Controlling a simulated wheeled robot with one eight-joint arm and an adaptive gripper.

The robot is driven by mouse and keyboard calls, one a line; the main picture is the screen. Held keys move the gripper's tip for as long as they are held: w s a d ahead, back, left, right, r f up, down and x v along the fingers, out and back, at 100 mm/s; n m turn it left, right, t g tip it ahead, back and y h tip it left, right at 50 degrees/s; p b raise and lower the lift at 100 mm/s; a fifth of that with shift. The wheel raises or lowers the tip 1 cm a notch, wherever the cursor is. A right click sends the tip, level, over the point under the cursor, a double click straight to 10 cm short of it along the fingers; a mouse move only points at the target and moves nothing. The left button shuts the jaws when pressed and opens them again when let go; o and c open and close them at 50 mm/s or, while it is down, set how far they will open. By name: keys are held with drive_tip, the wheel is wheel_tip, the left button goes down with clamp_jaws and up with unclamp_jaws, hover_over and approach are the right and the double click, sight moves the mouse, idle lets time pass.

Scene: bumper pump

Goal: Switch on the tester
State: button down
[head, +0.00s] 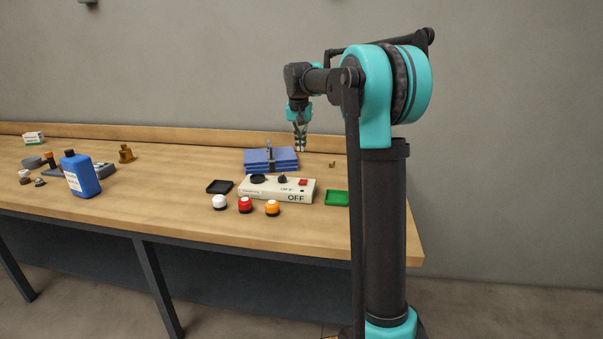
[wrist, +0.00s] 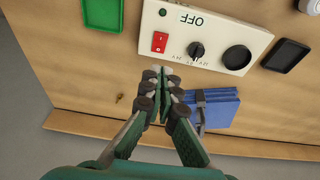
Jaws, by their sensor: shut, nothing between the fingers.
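The tester is a cream box (head: 262,193) on the bench, labelled OFF on its front; it also shows in the wrist view (wrist: 215,30). It has a red rocker switch (wrist: 160,41) beside a black knob (wrist: 196,50) and a round black recess (wrist: 237,58). A small dark dot (wrist: 163,12) sits near the OFF label. The red switch also shows in the head view (head: 303,182). My gripper (head: 300,148) is above the bench, behind the tester, fingers pointing down. In the wrist view its fingertips (wrist: 165,72) are together and empty, just short of the switch in the picture.
A black tray (head: 219,187) and a green tray (head: 337,198) flank the tester.

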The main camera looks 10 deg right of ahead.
sight(302, 183)
drive_tip(key=x, duration=0.8)
drive_tip(key=s+x, duration=0.1)
drive_tip(key=x, duration=0.3)
drive_tip(key=shift+a+f, duration=0.1)
drive_tip(key=shift+f, duration=0.9)
drive_tip(key=shift+s+a+f, duration=0.1)
drive_tip(key=shift+s+f, duration=0.1)
drive_tip(key=shift+f, duration=0.2)
drive_tip(key=shift+w+r, duration=0.1)
drive_tip(key=shift+w, duration=0.05)
drive_tip(key=shift+w+d+r, duration=0.25)
drive_tip(key=shift+w+r, duration=0.05)
drive_tip(key=shift+w, duration=0.25)
drive_tip(key=shift+r, duration=0.1)
